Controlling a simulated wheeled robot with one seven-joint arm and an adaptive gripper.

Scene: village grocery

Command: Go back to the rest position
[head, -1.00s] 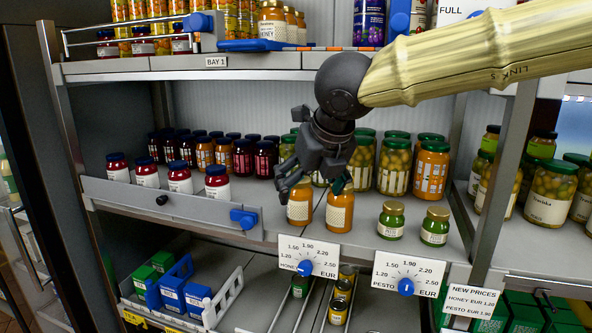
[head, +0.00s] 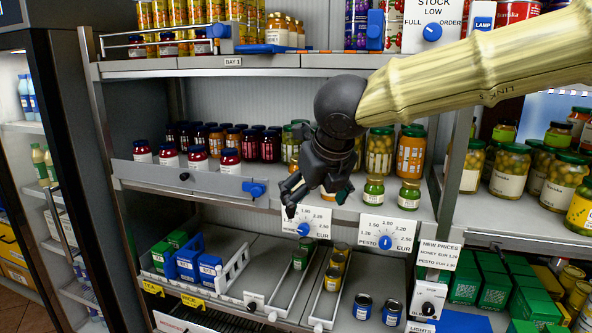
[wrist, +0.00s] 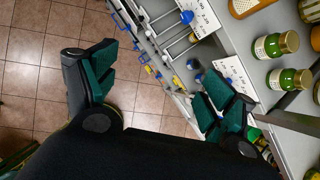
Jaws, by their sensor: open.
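My gripper (head: 312,194) hangs in front of the middle shelf in the head view, in front of the shelf edge near the left price dial. In the wrist view my gripper (wrist: 160,85) is open and empty, its two green-padded fingers wide apart, with tiled floor and the shelf front beyond. My pale arm reaches in from the upper right of the head view.
The middle shelf (head: 215,193) holds jars, with two green pesto jars (head: 374,190) right of my gripper. Price dials (head: 385,236) hang on its edge. Below are boxes and cans in racks. A glass-fronted cabinet stands left. Floor (wrist: 40,55) shows in the wrist view.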

